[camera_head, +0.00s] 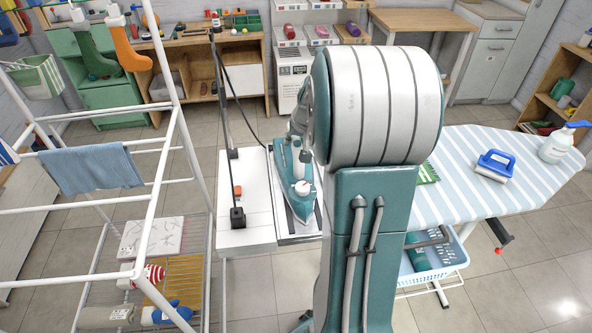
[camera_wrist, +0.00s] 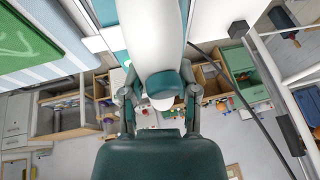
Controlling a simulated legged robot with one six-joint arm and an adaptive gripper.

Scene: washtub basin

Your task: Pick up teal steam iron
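The teal steam iron (camera_head: 299,180) with white parts sits on a metal rest plate at the end of the ironing board, partly hidden by my arm. In the wrist view a large white part with a teal end, which looks like the iron (camera_wrist: 160,45), reaches between my fingers. My gripper (camera_wrist: 158,92) is open, one finger on each side of that part, with gaps visible beside its end. In the head view my arm hides most of the gripper, near the iron's far end.
The striped ironing board (camera_head: 455,200) extends right, with a blue-handled brush (camera_head: 495,165) and a spray bottle (camera_head: 560,143). A white surface (camera_head: 245,200) with a dark upright pole lies left of the iron. A white drying rack (camera_head: 150,225) stands farther left.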

